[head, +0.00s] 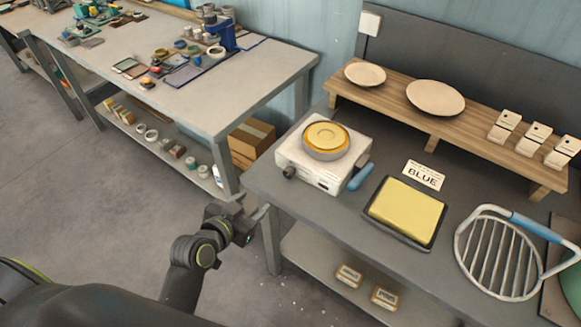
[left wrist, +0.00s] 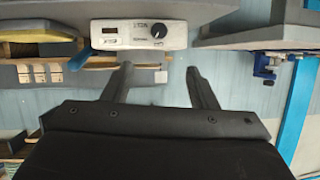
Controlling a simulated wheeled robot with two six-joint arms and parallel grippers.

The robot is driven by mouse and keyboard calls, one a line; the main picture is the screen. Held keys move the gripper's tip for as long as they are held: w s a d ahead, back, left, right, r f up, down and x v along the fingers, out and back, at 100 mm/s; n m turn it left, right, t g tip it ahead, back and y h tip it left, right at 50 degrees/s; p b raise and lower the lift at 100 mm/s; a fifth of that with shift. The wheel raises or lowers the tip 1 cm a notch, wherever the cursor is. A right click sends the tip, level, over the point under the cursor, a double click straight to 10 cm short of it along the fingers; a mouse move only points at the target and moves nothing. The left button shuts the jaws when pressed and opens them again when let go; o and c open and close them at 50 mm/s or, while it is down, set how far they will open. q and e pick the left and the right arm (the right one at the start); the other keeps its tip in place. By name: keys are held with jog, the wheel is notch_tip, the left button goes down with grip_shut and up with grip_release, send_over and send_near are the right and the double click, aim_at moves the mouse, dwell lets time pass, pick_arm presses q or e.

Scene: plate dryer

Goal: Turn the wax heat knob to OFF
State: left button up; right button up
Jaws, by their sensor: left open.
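The wax heater (head: 312,170) is a white box at the left front corner of the right-hand table, with a round golden wax pot (head: 326,138) on top. Its dark heat knob (head: 289,172) is on the front face, at the left end. In the left wrist view the heater's front panel shows at the top, with a small dark display and the black knob (left wrist: 158,30). The knob's setting is too small to read. My left gripper (head: 250,212) is open and empty, in front of and below the heater, apart from the knob. My right gripper is out of view.
A blue handle (head: 360,177) sticks out at the heater's right. The left table (head: 190,95) stands close by. Open floor lies before the tables.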

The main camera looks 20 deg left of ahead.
aim_at(287, 175)
pick_arm(q)
jog(key=p+x, duration=0.2)
jog(key=x, duration=1.5)
jog(key=shift+w+d+f, duration=0.1)
jog(key=shift+d, duration=0.1)
jog(key=c, duration=1)
